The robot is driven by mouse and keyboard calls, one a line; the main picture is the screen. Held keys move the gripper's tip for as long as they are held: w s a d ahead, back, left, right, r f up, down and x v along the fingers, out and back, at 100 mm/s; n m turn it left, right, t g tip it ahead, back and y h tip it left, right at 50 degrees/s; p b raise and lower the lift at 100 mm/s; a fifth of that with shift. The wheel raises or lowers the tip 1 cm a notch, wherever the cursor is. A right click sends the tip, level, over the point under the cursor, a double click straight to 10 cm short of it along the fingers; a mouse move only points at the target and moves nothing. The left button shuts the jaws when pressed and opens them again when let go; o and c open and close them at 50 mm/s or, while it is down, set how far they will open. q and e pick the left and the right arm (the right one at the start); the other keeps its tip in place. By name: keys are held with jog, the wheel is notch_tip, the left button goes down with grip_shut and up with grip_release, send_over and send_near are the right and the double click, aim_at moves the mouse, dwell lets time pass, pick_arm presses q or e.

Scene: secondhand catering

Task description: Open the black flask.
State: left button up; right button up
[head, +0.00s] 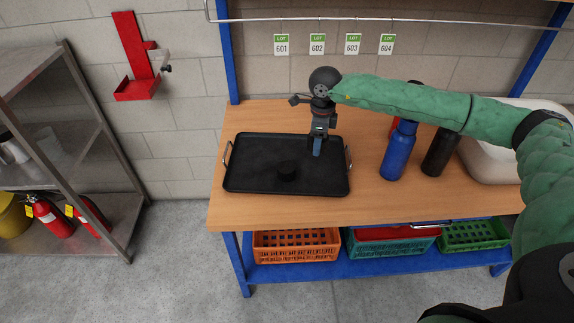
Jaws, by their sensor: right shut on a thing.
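The black flask (440,153) stands upright on the wooden table, right of a blue flask (398,151). My right gripper (317,150) points down over the right part of a black tray (245,180), well left of both flasks. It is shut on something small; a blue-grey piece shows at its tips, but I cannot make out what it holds. My left gripper is out of view.
A red object (394,127) shows partly behind the blue flask. A pale container (485,160) stands at the table's right. Orange (296,249), teal (390,246) and green crates (474,236) sit on the shelf below. The table (370,207) is bare along its front.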

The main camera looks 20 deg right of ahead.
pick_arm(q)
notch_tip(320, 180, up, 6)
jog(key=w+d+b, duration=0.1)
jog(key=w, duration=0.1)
pick_arm(e)
jog(key=d+f+m, duration=0.3)
jog(key=d+m, duration=0.8)
jog(key=m, duration=0.8)
jog(key=p, duration=0.5)
send_over(312, 170)
notch_tip(312, 170, down, 7)
jog(key=shift+f, duration=0.1)
jog(key=shift+f+p, duration=1.1)
jog(key=shift+f, duration=0.85)
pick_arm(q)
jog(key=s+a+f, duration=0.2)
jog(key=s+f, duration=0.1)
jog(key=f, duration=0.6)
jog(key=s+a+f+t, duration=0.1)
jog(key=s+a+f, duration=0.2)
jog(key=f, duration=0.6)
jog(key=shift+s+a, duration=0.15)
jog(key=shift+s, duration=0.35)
pick_arm(e)
jog(key=shift+s+f, duration=0.1)
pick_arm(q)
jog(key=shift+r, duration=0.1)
pick_arm(e)
jog(key=shift+f, duration=0.1)
